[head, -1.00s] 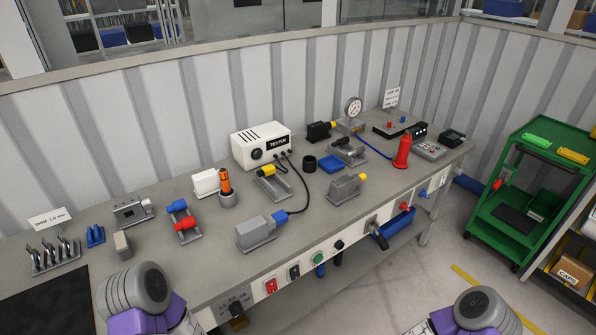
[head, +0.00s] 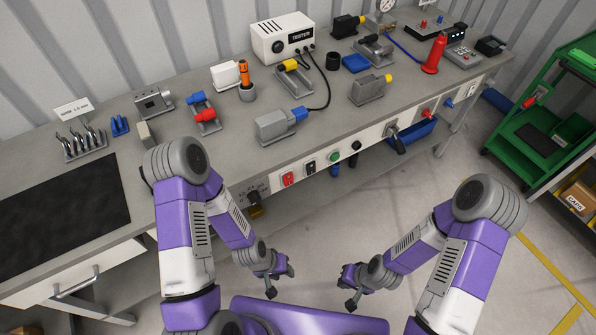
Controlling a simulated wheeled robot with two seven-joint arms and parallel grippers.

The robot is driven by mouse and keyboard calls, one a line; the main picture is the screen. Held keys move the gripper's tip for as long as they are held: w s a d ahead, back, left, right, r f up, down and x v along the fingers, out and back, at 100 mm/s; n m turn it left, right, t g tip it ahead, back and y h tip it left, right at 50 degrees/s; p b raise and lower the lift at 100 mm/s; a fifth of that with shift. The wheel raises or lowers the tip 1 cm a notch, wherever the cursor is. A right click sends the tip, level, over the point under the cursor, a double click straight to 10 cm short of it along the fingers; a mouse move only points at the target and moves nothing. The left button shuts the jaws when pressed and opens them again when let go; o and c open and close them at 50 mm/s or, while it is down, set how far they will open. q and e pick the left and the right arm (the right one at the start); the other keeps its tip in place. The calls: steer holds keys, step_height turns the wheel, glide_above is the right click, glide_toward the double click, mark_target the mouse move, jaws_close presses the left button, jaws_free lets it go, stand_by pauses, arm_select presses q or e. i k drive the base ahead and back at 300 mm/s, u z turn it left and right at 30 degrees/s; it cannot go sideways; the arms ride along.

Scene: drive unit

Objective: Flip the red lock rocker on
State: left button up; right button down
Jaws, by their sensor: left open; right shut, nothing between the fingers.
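The red rocker (head: 288,179) sits on the light front panel of the workbench, below the bench top edge. It is small here, and I cannot tell which way it is tipped. My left gripper (head: 281,281) is open and empty, over the floor, in front of and below the panel and apart from it. My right gripper (head: 348,291) is shut with nothing in it, low over the floor to the right, also well away from the rocker.
A black rocker (head: 311,167), a green button (head: 334,156) and a black knob (head: 355,146) sit in a row right of the red rocker. A black socket box (head: 254,196) is left of it. The bench top (head: 200,155) carries fixtures and a tester (head: 283,37). The floor before the bench is clear.

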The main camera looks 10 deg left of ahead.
mark_target(288, 179)
steer(key=z, duration=2.15)
steer(key=k, duration=1.55)
steer(key=u, duration=1.45)
